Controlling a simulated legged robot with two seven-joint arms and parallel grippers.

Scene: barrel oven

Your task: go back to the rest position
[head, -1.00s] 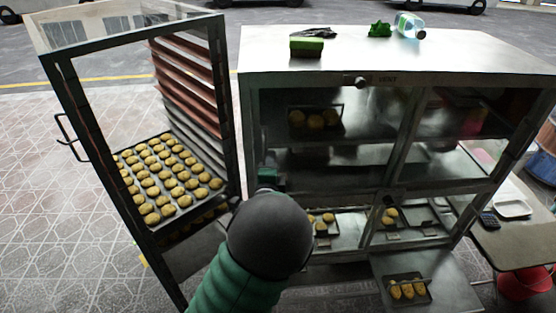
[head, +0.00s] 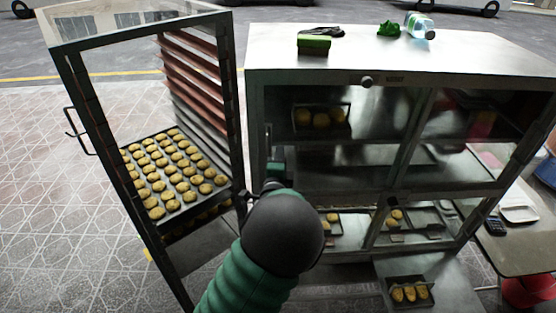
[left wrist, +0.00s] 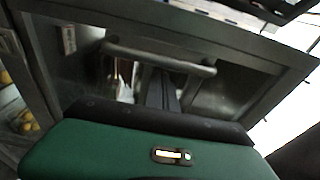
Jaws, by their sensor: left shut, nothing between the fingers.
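My left gripper (head: 272,172) is at the left front edge of the metal cabinet, mostly hidden in the head view behind my own dark and green arm. In the left wrist view, its dark fingers (left wrist: 162,92) are together with nothing between them. They point toward a glass-panelled metal door with a horizontal metal handle (left wrist: 160,56). Whether the fingers touch the handle I cannot tell. My right gripper is not in view.
A glass-sided rack (head: 75,130) with a tray of buns (head: 160,215) stands close to the left. The metal cabinet (head: 470,62) has a green box (head: 314,45) and a bottle (head: 420,28) on top. A low tray of pastries (head: 410,306) is in front. A side table (head: 520,245) is at right.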

